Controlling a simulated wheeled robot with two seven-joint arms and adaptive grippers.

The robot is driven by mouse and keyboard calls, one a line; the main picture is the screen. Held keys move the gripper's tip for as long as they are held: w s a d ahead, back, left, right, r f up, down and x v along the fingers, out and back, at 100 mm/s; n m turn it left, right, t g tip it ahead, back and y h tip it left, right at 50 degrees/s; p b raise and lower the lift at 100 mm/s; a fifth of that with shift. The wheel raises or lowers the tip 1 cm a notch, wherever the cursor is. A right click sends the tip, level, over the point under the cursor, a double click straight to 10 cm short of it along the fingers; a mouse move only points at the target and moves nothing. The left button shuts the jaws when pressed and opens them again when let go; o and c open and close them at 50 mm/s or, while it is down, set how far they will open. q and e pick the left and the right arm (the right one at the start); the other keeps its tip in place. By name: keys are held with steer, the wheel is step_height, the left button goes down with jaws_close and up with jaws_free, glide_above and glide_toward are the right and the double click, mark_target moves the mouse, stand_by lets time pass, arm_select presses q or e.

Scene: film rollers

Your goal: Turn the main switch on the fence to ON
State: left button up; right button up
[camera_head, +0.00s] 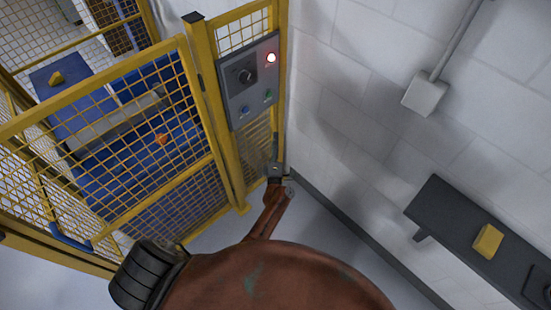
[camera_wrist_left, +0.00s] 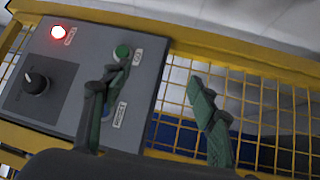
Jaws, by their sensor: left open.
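The main switch is a black rotary knob (camera_head: 246,75) on the grey control panel (camera_head: 233,92) fixed to the yellow fence. It also shows at the left of the wrist view (camera_wrist_left: 36,83). I cannot read which way it points. A red lamp (camera_head: 271,58) on the panel is lit. My left gripper (camera_head: 275,150) is just below the panel's lower right corner in the head view. In the wrist view its two dark green fingers (camera_wrist_left: 160,75) are spread and empty. One finger overlaps the panel near the buttons, and the knob lies off to the left. My right gripper is not in view.
A green button (camera_wrist_left: 122,52) and a blue button (camera_head: 244,110) are on the same panel. The mesh fence (camera_head: 190,130) closes off blue tables behind it. A white wall stands to the right, with a dark shelf (camera_head: 455,220) carrying a yellow block (camera_head: 488,241).

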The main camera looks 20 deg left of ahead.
arm_select(q)
step_height(320, 180, down, 8)
steer(key=s+d+m+h, duration=0.1)
steer(key=s+m+h, duration=0.1)
steer(key=s+m, duration=0.1)
steer(key=shift+d+r+m+g+h, duration=0.2)
steer(key=shift+r+m+g+h, duration=0.1)
steer(key=shift+m, duration=0.3)
steer(key=shift+f, duration=0.1)
